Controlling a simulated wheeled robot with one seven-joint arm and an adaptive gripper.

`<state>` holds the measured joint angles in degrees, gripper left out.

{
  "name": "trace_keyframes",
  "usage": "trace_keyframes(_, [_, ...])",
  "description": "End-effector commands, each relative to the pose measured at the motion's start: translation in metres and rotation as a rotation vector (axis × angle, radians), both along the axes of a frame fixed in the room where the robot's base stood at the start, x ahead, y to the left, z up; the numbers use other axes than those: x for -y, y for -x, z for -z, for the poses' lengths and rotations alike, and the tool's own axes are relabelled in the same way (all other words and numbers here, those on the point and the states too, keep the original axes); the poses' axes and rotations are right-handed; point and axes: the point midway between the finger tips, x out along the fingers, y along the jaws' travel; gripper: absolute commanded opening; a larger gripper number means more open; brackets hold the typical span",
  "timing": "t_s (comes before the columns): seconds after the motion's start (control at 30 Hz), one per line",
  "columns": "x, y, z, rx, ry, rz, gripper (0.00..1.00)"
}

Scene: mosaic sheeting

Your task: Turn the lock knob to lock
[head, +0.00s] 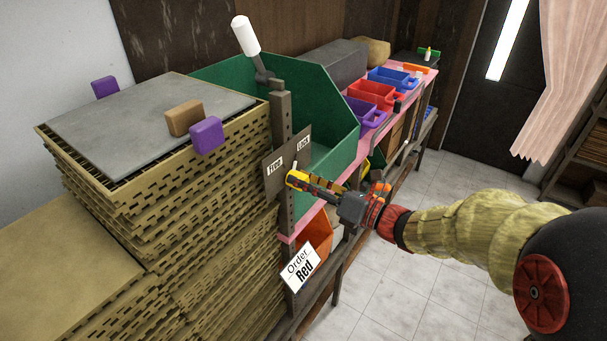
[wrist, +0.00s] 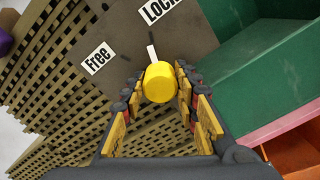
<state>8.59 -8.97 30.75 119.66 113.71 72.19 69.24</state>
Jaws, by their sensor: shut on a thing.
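The lock knob (wrist: 160,83) is a round yellow knob on a grey plate (wrist: 125,30) with a "Free" label (wrist: 97,60) and a "Lock" label (wrist: 160,10). In the wrist view its white pointer (wrist: 152,53) points up, in line with a short dark mark below "Lock". My gripper (wrist: 158,92) has one finger on each side of the knob and is shut on it. In the head view, my gripper (head: 318,187) reaches the plate (head: 275,178) from the right, and its fingers cover much of the knob.
A stack of slotted tan trays (head: 120,205) stands left of the plate. A green bin (head: 325,110) is behind it. A white-handled lever (head: 246,37) rises above the post. The tiled floor (head: 440,240) is clear.

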Motion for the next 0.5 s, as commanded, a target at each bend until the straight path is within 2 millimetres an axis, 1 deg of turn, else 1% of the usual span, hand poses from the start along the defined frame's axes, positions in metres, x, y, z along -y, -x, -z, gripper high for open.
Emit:
trace_keyframes(0.03, [0.0003, -0.0004, -0.0028, -0.017, -0.014, 0.001, 0.05])
trace_keyframes(0.2, [0.0005, -0.0006, -0.0022, -0.062, -0.05, 0.001, 0.05])
trace_keyframes(0.5, [0.0006, -0.0008, -0.0007, -0.088, -0.071, 0.002, 0.05])
